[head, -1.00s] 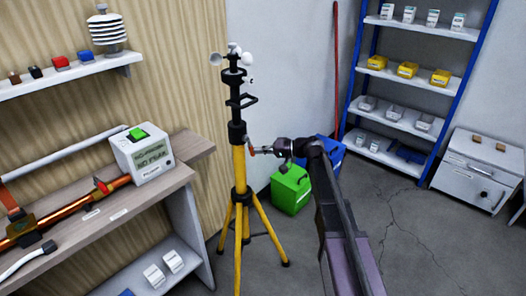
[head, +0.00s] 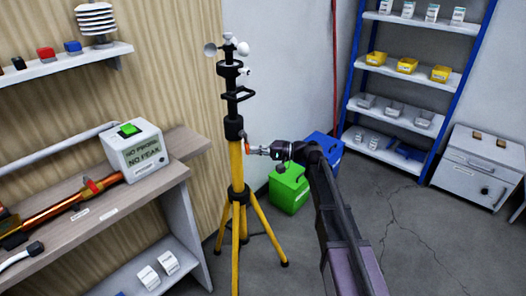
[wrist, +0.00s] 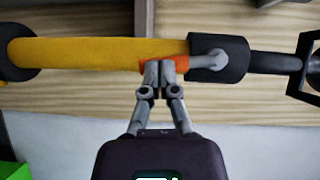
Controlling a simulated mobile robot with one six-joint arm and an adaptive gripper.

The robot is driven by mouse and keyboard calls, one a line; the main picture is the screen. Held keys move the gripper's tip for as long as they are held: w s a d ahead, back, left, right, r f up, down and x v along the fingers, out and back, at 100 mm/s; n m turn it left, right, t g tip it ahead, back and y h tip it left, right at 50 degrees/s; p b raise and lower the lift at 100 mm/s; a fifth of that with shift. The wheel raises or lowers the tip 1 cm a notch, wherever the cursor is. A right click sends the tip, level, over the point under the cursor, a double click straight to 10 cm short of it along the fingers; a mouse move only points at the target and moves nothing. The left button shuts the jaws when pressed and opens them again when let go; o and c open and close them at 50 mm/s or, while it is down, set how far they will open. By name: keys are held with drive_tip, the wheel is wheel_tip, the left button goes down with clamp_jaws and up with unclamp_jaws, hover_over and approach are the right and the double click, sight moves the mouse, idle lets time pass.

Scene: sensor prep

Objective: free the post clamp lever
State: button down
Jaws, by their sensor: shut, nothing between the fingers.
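The yellow tripod post (head: 236,165) stands upright, with a black clamp collar (head: 234,128) where the black upper mast begins. In the wrist view the post (wrist: 100,52) runs sideways into the black collar (wrist: 235,58). The orange clamp lever (wrist: 180,61) lies roughly along the post, beside it, with a grey end at the collar. It shows small in the head view (head: 247,142). My gripper (wrist: 160,66) is shut and empty, its fingertips at the lever's orange part and hiding some of it. I cannot tell whether they touch. In the head view my gripper (head: 250,150) is right of the post.
A green bin (head: 289,190) and a blue bin (head: 324,152) stand on the floor behind my arm. A workbench (head: 120,200) with a display box (head: 137,150) is at left. Blue-framed shelves (head: 400,120) and a grey cabinet (head: 478,165) are at right. Floor at the front right is clear.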

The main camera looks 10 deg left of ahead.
drive_tip(key=shift+s+a, duration=0.15)
drive_tip(key=shift+s, duration=0.05)
idle(0.3)
drive_tip(key=w+d, duration=0.1)
drive_tip(key=d, duration=1.3)
drive_tip(key=s+d+f+m+t+h, duration=0.1)
drive_tip(key=s+d+f+h, duration=0.9)
drive_tip(key=f, duration=0.4)
drive_tip(key=s+d+f+h, duration=0.4)
drive_tip(key=s+d+h, duration=0.3)
drive_tip(key=s+d, duration=0.35)
wheel_tip(320, 180, up, 20)
drive_tip(key=d+p, duration=0.1)
drive_tip(key=p, duration=1.8)
drive_tip(key=shift+w+f+m+p, duration=0.15)
drive_tip(key=shift+w+m+p, duration=0.15)
drive_tip(key=shift+w+m, duration=0.15)
